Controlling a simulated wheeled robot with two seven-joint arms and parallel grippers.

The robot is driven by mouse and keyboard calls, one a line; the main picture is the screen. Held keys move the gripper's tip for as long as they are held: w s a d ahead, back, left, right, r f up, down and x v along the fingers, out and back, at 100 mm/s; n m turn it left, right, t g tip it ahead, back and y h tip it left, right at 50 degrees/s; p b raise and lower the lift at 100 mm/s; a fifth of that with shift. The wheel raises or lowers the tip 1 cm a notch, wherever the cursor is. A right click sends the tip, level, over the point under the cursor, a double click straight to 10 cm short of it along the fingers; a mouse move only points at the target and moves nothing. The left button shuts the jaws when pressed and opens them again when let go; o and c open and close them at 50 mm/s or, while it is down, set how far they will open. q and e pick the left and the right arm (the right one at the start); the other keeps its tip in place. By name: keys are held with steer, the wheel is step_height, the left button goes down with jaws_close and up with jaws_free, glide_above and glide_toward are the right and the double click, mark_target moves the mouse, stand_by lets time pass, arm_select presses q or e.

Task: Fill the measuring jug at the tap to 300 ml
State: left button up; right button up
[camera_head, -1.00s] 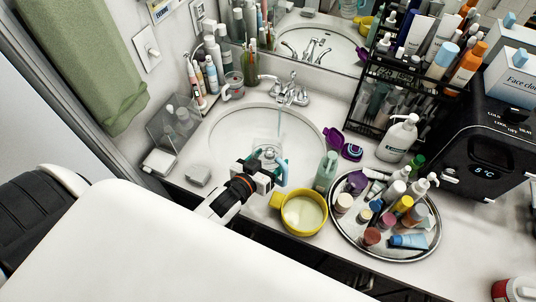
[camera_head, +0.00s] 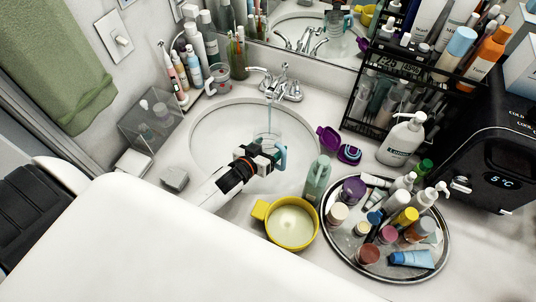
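The clear measuring jug (camera_head: 267,138) with a light blue handle (camera_head: 282,158) is over the sink basin (camera_head: 212,138), below the tap (camera_head: 280,86). A pale blue stream of water (camera_head: 268,113) runs from the spout down to the jug's mouth. My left gripper (camera_head: 270,160) is at the near side of the jug, next to the handle, and appears shut on it; its fingers hide the lower jug. The jug's scale and water level cannot be read. My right gripper is not in view.
A yellow pot (camera_head: 291,224), a green bottle (camera_head: 317,178) and a round tray (camera_head: 436,262) of small bottles stand right of the sink. A purple open case (camera_head: 338,145) lies behind. A clear box (camera_head: 150,122) stands left. The mirror reflects the jug.

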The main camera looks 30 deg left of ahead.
arm_select(q)
steer(key=w+a+f+b, duration=0.2)
steer(key=w+f+b, duration=0.4)
steer(key=b, duration=0.1)
steer(key=shift+a, duration=0.4)
steer(key=w+a+b, duration=0.3)
steer(key=w+a, duration=0.1)
steer(key=w, duration=0.4)
stand_by(0.3)
steer(key=shift+w, duration=0.1)
stand_by(5.4)
